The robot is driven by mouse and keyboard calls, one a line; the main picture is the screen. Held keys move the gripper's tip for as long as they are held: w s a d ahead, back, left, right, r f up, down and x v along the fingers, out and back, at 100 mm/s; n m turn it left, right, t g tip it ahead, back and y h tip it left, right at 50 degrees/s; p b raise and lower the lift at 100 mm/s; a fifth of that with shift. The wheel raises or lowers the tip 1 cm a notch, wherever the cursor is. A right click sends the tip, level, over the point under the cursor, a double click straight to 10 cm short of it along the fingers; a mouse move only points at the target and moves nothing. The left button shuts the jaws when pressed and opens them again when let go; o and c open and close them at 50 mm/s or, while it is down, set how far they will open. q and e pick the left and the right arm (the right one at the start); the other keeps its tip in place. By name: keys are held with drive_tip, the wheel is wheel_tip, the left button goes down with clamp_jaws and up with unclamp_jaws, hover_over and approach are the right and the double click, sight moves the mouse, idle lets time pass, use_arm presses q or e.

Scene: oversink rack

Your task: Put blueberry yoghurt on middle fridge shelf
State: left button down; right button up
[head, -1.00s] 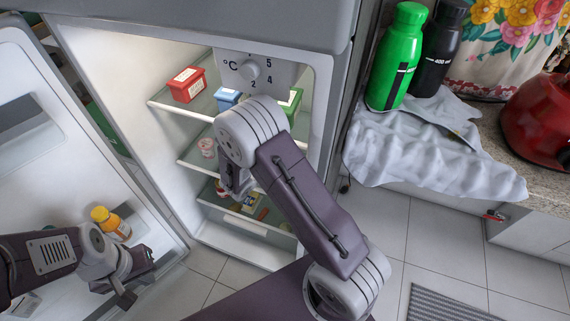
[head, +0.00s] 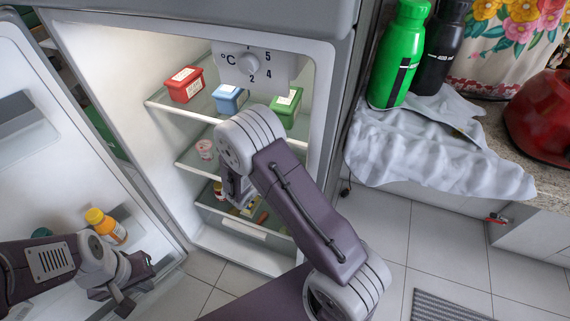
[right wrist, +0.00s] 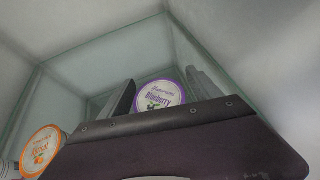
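The blueberry yoghurt (right wrist: 160,94), with a purple-rimmed lid, shows in the right wrist view between the two fingers of my right gripper (right wrist: 160,88). The fingers sit close on both sides of it and look shut on it. Whether its base touches a surface is hidden. In the head view my right arm reaches into the open fridge and hides most of that gripper and this cup. A small pale cup (head: 205,149) stands on the middle fridge shelf (head: 190,164), left of the arm. My left gripper (head: 127,287) is near the door, its fingers apparently apart and empty.
A cup with an orange-rimmed lid (right wrist: 40,150) is beside my right gripper. Red (head: 186,84), blue (head: 230,98) and green (head: 287,107) boxes stand on the upper shelf. A drawer (head: 245,228) lies below.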

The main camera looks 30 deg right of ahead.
drive_tip(key=shift+r, duration=0.1)
drive_tip(key=shift+a+r+p, duration=0.2)
drive_tip(key=shift+r+p, duration=0.05)
drive_tip(key=shift+p, duration=0.05)
drive_tip(key=p+v, duration=0.3)
drive_tip(key=v, duration=0.8)
drive_tip(key=shift+s+a, duration=0.2)
